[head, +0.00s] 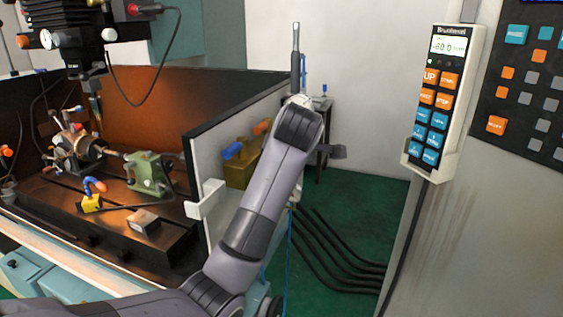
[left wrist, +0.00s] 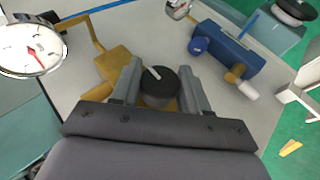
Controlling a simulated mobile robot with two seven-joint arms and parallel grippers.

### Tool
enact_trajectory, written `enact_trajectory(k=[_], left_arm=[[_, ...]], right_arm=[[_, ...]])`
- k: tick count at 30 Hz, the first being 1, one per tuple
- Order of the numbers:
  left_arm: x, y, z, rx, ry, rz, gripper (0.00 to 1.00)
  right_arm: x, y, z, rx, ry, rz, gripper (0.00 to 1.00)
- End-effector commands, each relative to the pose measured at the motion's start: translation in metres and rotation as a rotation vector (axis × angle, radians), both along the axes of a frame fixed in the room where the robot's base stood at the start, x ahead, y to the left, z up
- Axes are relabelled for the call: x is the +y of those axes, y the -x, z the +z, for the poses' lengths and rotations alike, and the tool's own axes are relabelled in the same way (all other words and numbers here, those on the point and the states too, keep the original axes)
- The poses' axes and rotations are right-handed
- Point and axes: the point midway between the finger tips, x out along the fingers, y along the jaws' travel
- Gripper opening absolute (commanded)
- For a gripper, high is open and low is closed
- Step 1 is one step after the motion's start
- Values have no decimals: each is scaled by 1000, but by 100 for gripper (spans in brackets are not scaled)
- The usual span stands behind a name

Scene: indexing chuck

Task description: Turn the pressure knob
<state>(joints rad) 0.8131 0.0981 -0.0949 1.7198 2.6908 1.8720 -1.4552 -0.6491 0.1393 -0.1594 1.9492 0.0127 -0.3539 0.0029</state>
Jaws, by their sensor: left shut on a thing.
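The pressure knob (left wrist: 160,92) is a dark, round knob with a pale mark line on top, in the left wrist view. It sits between the two grey fingers of my left gripper (left wrist: 158,84), which is shut on it. A brass-coloured body (left wrist: 118,68) lies beside and below the knob. A round white gauge (left wrist: 30,45) with a red needle is at the upper left. In the head view my left arm reaches up from the bottom, and its fingers and the knob are hidden. My right gripper is not in view.
In the left wrist view a blue block (left wrist: 230,50) is right of the knob. In the head view, a white side panel (head: 205,200) borders the machine table with its chuck (head: 72,142). A pendant (head: 443,95) hangs at the right. Black cables (head: 335,255) cross the green floor.

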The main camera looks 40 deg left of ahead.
Motion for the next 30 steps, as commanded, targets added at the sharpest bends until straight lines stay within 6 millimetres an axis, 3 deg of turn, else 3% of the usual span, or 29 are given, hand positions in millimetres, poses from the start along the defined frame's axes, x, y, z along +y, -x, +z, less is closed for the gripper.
enact_trajectory(k=[15, 30], left_arm=[[-3, 0, 0, 461, 113, -6, 14], [0, 1, -1, 679, 160, -1, 14]], right_arm=[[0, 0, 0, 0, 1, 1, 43], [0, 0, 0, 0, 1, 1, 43]])
